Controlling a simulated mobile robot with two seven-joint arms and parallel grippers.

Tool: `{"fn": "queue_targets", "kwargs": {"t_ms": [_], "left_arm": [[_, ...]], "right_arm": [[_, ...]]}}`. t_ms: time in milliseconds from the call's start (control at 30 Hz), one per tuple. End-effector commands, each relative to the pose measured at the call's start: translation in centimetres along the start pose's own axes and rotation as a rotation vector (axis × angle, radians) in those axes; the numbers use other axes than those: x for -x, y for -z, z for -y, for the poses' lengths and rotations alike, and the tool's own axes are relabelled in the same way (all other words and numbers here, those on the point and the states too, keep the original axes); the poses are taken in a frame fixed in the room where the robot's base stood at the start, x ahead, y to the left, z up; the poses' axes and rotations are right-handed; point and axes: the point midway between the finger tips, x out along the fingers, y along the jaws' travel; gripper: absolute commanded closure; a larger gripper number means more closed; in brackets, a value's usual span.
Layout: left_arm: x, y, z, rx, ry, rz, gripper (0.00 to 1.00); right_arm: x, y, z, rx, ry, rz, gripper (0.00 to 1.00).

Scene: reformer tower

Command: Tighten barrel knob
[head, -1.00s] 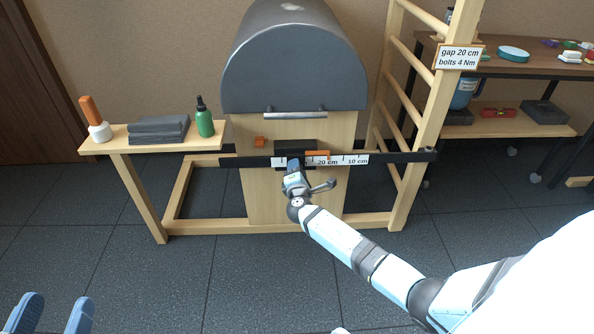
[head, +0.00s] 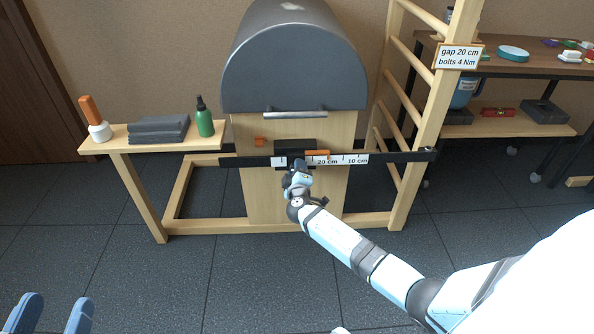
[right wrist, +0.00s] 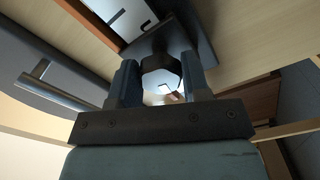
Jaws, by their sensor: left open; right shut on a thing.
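The barrel (head: 290,75) is a grey domed unit on a wooden panel, with a metal handle bar (head: 295,114) on its front. A dark rail (head: 395,157) with a white scale crosses below it. My right gripper (head: 297,166) is at the rail, left of the "20 cm" mark. In the right wrist view my right gripper (right wrist: 160,85) is shut on a dark faceted knob (right wrist: 160,66), one finger on each side. In the head view the knob is hidden by the gripper. My left gripper (head: 52,312) is open and empty at the bottom left.
An orange pointer (head: 317,153) sits on the rail. A sign (head: 459,57) reads "gap 20 cm, bolts 4 Nm". The floor in front is clear.

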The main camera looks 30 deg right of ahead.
Motion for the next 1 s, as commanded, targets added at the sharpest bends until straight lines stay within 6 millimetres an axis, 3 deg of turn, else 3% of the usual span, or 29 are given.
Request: {"fn": "queue_targets", "kwargs": {"t_ms": [767,800,900,1000], "left_arm": [[0.00,-0.06,0.01,-0.001,-0.001,0.001,0.43],[0.02,-0.10,0.02,-0.003,-0.001,0.002,0.43],[0.05,-0.16,0.04,-0.006,-0.003,0.004,0.43],[0.05,-0.15,0.03,-0.006,-0.003,0.004,0.43]], "right_arm": [[-0.22,-0.04,-0.24,-0.105,-0.004,0.002,0.80],[-0.22,-0.04,-0.24,-0.105,-0.004,0.002,0.52],[-0.18,-0.02,-0.20,-0.105,-0.003,0.001,0.31],[-0.13,-0.02,-0.13,-0.104,-0.002,0.001,0.31]]}}
